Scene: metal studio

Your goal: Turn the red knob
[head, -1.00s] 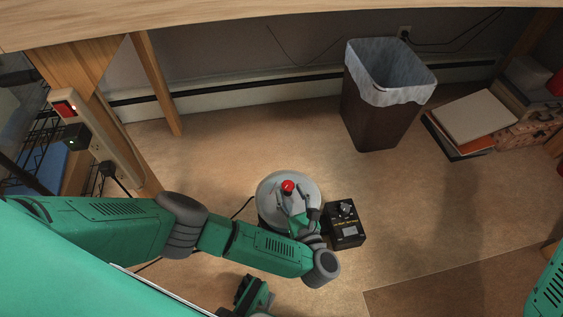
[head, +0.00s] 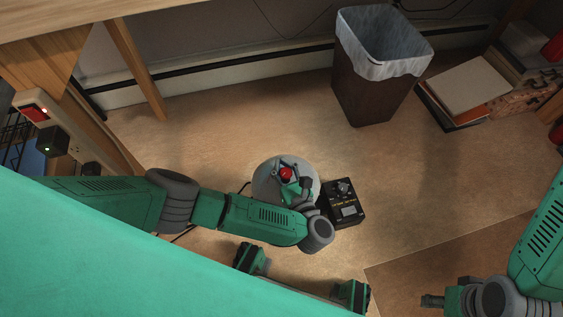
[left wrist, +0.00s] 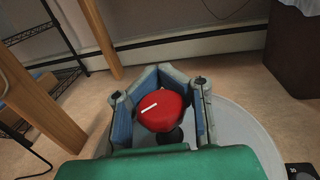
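The red knob (head: 286,173) stands on top of a round grey base (head: 263,180) on the floor, in the middle of the head view. In the left wrist view the knob (left wrist: 160,108) is dome-topped with a white line mark, on a dark stem. My left gripper (head: 287,165) is around the knob. Its fingers (left wrist: 159,70) bend in past the knob's far side and their tips come together there. My right gripper (head: 433,300) is low at the right of the head view, away from the knob; its fingers are not clear.
A black box (head: 342,203) with a small dial sits just right of the grey base. A lined waste bin (head: 372,92) stands behind. Books (head: 468,88) lie at the right. A wooden table leg (head: 137,68) and a power strip (head: 60,130) are at the left. Open floor lies between.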

